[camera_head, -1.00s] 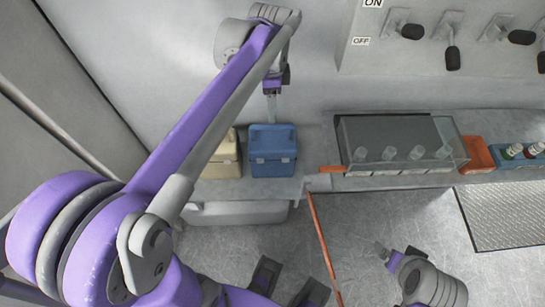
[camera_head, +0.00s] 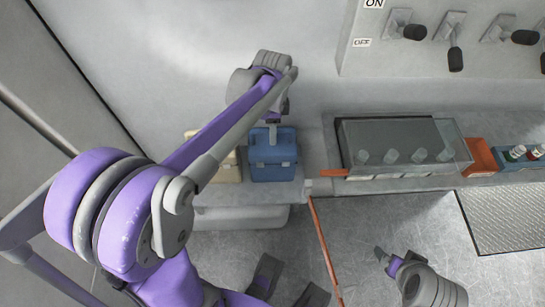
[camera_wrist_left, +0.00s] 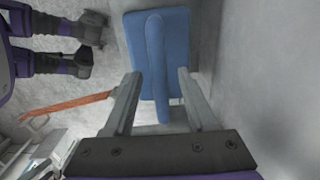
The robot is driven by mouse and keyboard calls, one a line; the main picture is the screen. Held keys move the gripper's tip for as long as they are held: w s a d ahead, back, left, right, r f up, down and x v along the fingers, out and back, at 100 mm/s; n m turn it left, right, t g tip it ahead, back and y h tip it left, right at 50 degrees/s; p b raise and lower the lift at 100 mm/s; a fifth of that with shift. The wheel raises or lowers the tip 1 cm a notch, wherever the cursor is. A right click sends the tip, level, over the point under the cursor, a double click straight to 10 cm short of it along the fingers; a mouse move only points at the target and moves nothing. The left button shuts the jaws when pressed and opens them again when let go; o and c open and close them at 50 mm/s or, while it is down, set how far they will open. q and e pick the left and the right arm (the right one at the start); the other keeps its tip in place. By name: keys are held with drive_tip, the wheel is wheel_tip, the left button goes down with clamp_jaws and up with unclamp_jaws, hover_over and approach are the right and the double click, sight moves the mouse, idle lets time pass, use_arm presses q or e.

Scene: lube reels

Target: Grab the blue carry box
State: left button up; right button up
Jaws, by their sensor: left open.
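The blue carry box (camera_head: 273,160) stands upright on the grey ledge in the head view. My left gripper (camera_head: 273,133) is just above its top, partly hidden by my wrist. In the left wrist view, the open fingers (camera_wrist_left: 160,76) point at the blue carry box (camera_wrist_left: 178,30), one on each side of its raised handle bar (camera_wrist_left: 155,50). The fingers look apart from the handle; whether they reach down to its level I cannot tell. My right gripper (camera_head: 384,255) is low at the right, away from the box, and its jaws are too small to read.
A beige box (camera_head: 227,168) stands close to the blue box's left. An orange bar (camera_head: 322,240) slants over the floor. A clear-covered tray (camera_head: 400,145), an orange box (camera_head: 480,155) and a blue bottle holder (camera_head: 521,162) line the ledge at right. The wall rises behind.

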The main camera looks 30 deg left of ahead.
use_arm(q)
clamp_jaws()
idle(1.4)
